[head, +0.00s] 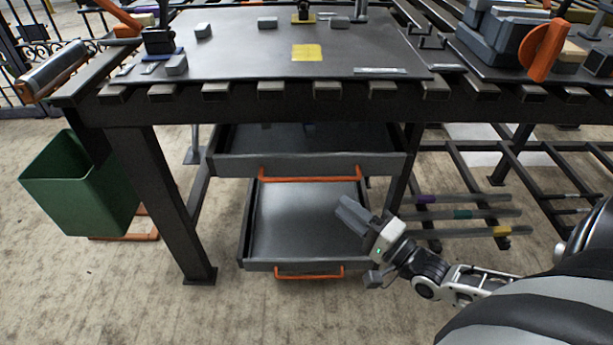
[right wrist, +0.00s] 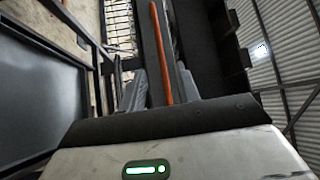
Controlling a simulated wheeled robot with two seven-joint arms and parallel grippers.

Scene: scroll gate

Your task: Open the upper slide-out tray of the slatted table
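The slatted table (head: 300,105) stands in front of me with two grey trays beneath it. The upper tray (head: 230,165) is partly out, with its dark inside showing below the table edge. Its orange handle (head: 310,179) runs along the front. The lower tray (head: 300,225) is also out and has its own orange handle (head: 310,276). My right gripper (head: 352,212) is to the lower right of the upper handle, over the lower tray in the picture. In the right wrist view its fingers (right wrist: 160,90) are apart, with an orange handle beyond and between them. My left gripper is not in view.
A green bin (head: 80,185) hangs at the table's left leg (head: 165,200). Coloured-tipped bars (head: 460,215) lie on a rack at the right. Small blocks and a yellow square (head: 306,52) are on the tabletop. The floor in front of the trays is clear.

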